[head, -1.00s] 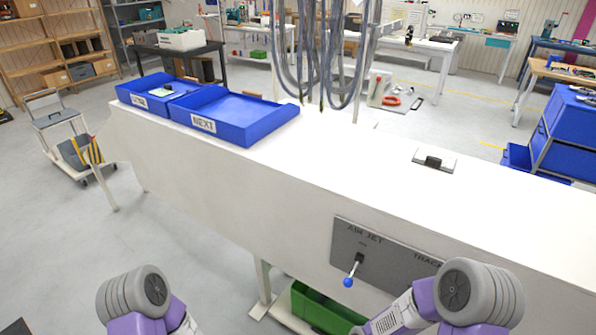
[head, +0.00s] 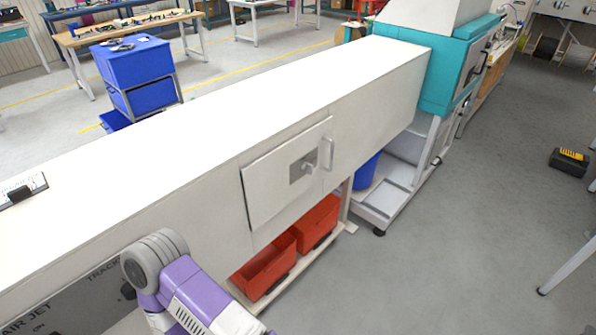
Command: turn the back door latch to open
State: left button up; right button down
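A white door panel (head: 268,196) is on the front face of the long white machine. It stands slightly proud of the face; I cannot tell if it is ajar. A grey square plate (head: 296,173) near its right side carries a small pale latch lever (head: 308,167). A pale upright pull handle (head: 328,153) is at the door's right edge. The latch's exact turn is too small to tell. One purple and grey arm of mine shows at the lower left, away from the door. Neither gripper is in view.
Red bins (head: 318,224) sit on a low shelf below the door. A teal machine section (head: 452,75) stands at the right end, with a blue bin (head: 367,171) beneath. A grey panel (head: 80,305) is at lower left. Grey floor at right is largely clear.

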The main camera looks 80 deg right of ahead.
aim_at(307, 166)
jog(key=z, duration=2.6)
